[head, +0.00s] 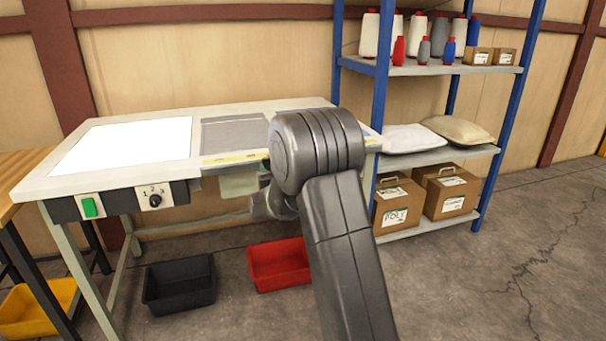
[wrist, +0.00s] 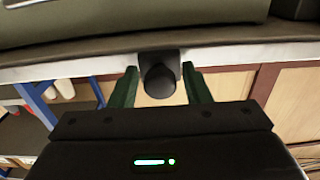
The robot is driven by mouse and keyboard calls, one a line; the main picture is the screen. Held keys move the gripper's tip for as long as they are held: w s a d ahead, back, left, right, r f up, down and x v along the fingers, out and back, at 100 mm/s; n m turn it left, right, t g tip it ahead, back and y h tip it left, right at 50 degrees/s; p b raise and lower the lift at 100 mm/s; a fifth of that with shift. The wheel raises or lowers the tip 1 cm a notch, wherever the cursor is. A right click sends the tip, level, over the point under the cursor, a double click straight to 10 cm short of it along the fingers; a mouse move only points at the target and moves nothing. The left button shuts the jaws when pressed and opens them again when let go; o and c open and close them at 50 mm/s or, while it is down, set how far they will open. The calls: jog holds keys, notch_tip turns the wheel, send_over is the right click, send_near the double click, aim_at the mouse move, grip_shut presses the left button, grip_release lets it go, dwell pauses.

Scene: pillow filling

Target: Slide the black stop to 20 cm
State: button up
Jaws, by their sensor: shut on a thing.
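The black stop (wrist: 159,78) shows in the wrist view as a dark round knob with a block behind it, at the edge of the table. In the head view my own arm hides the stop and my fingers. A yellow scale strip (head: 234,159) runs along the front edge of the table (head: 205,112), with its right part behind my arm. Its marks are too small to read, so I cannot tell the stop's position in centimetres.
The table carries a lit white panel (head: 125,145) and a grey panel (head: 233,134). A green switch (head: 89,207) and a black dial (head: 155,200) sit at its front left. Black (head: 180,285) and red (head: 279,265) bins stand below. A blue shelf rack (head: 381,75) is close on the right.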

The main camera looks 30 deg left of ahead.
jog(key=s+a+p, duration=0.1)
jog(key=s+a, duration=0.2)
jog(key=s, duration=0.1)
jog(key=s+a+p, duration=0.1)
jog(key=s+a, duration=0.2)
jog(key=s, duration=0.1)
jog(key=s+a+p, duration=0.1)
jog(key=s+a, duration=0.2)
jog(key=a, duration=0.1)
jog(key=shift+s, duration=0.4)
jog(key=o, duration=1)
jog(key=shift+o, duration=0.2)
jog(key=shift+s+a, duration=0.1)
jog(key=v, duration=1.3)
jog(key=shift+s+d+p, duration=0.25)
jog(key=shift+d+p, duration=0.05)
jog(key=shift+p, duration=0.05)
